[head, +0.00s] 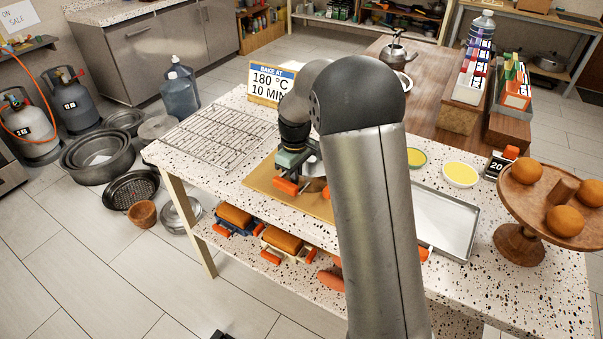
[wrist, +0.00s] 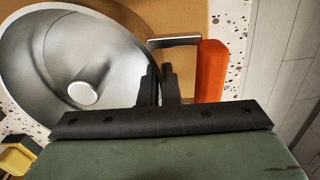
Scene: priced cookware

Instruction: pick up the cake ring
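The cake ring is a round grey metal pan with a tube (wrist: 84,93) in its middle; it fills the left of the wrist view. An orange handle (wrist: 211,70) on a metal bracket stands beside its rim. My gripper (wrist: 160,75) has its two dark fingers close together at the rim, one inside and one outside, shut on the pan wall. In the head view my gripper (head: 300,168) is low over the tan board (head: 262,185). Only part of the cake ring (head: 315,185) shows there, behind my arm.
Right of my arm are yellow-filled dishes (head: 460,174), a shallow tray (head: 450,225) and a wooden stand (head: 520,242) with orange balls. Orange-handled pans (head: 280,240) sit on the lower shelf.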

